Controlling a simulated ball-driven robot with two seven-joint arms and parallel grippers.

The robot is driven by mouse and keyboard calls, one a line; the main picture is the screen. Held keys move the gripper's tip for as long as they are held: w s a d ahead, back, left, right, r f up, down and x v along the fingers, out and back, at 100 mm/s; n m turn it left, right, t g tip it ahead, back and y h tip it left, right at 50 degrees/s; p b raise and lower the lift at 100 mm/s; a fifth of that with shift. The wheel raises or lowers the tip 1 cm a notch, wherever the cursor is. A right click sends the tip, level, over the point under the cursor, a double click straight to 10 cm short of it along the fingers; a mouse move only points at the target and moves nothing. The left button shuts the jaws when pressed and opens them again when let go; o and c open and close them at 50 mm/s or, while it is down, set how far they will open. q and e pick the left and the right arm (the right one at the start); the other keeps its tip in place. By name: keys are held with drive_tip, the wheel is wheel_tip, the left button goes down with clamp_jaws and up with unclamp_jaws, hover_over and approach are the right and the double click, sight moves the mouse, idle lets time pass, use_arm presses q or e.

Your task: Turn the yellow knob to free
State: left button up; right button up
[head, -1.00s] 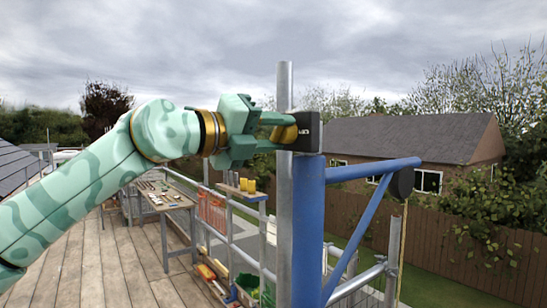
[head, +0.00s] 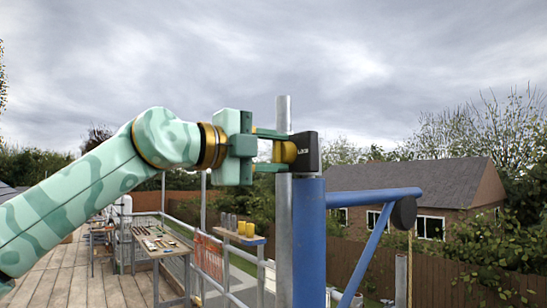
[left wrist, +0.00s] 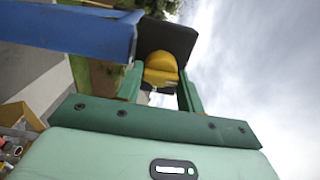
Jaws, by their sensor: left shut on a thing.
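The yellow knob (head: 285,152) sits on the left side of a black box (head: 306,151) with small white lettering, on top of the blue post (head: 308,240). My left gripper (head: 278,151) is shut on the knob, one finger above it and one below in the head view. In the left wrist view the knob (left wrist: 162,70) lies between the green fingers, against the black box (left wrist: 168,38). The grey pole partly crosses this area in the head view. The exact setting of the knob is hard to read. My right gripper is not in view.
A grey upright pole (head: 284,210) stands right beside the post. A blue arm (head: 375,198) with a black wheel (head: 403,213) reaches right from the post.

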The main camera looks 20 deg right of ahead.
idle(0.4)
use_arm(q)
drive_tip(key=o, duration=1)
drive_tip(key=shift+w, duration=0.1)
drive_tip(key=shift+a, duration=0.1)
drive_tip(key=shift+a, duration=0.25)
drive_tip(key=b+v, duration=0.5)
drive_tip(key=v, duration=1)
drive_tip(key=shift+a, duration=0.35)
